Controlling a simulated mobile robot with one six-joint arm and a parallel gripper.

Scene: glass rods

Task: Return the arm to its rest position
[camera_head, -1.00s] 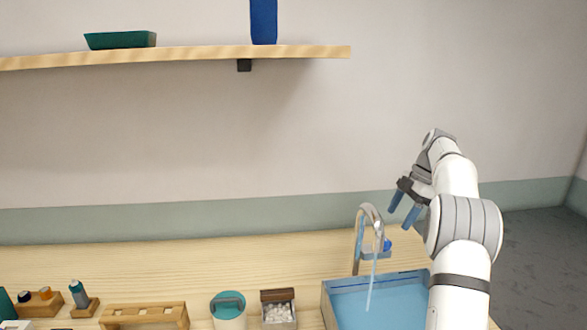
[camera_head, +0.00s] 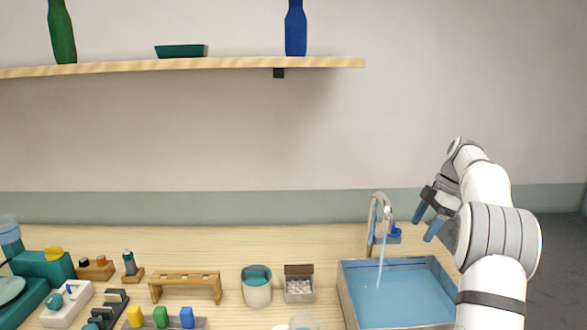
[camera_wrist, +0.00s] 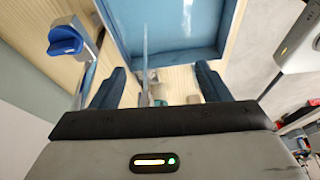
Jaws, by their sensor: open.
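My gripper (camera_head: 427,222) is open and empty, held in the air above and behind the right part of the sink. Its two blue fingers point down in the head view. In the wrist view the fingers of my gripper (camera_wrist: 160,88) stand apart with nothing held between them. My arm comes up from the lower right of the head view and bends over toward the gripper.
A sink basin (camera_head: 345,290) with blue inside and a running faucet (camera_head: 374,215) lie close below the gripper. A wooden rack (camera_head: 185,278), a white pot (camera_head: 257,293) and a small box (camera_head: 299,290) stand left of it. The wall shelf (camera_head: 230,63) holds bottles.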

